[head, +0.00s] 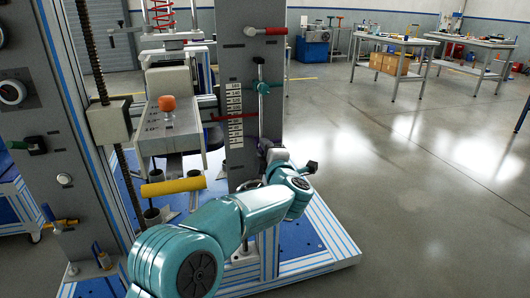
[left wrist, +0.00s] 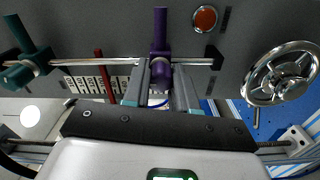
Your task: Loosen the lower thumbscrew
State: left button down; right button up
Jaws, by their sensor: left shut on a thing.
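The lower thumbscrew (left wrist: 159,32) is purple and sits on a thin metal rod (left wrist: 90,62) in the left wrist view. My left gripper (left wrist: 160,82) has one grey-teal finger on each side of its hub and is shut on it. A teal thumbscrew (left wrist: 27,52) sits farther along the same rod. In the head view this teal one (head: 260,87) is higher on the grey column (head: 237,65), and my left gripper (head: 272,155) is below it at the column. My arm and gripper hide the purple thumbscrew there. My right gripper is not in view.
A red lever (head: 232,117) and a numbered scale (head: 234,130) are beside the rod. A chrome handwheel (left wrist: 281,75) and an orange-red button (left wrist: 205,19) are close to the gripper. Open floor (head: 420,190) lies right.

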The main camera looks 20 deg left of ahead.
pick_arm(q)
jog(key=c, duration=0.9)
grip_release()
jog(key=p+v, duration=0.1)
jog(key=v, duration=1.5)
jog(key=shift+s+d, duration=0.1)
jog(key=shift+s, duration=0.05)
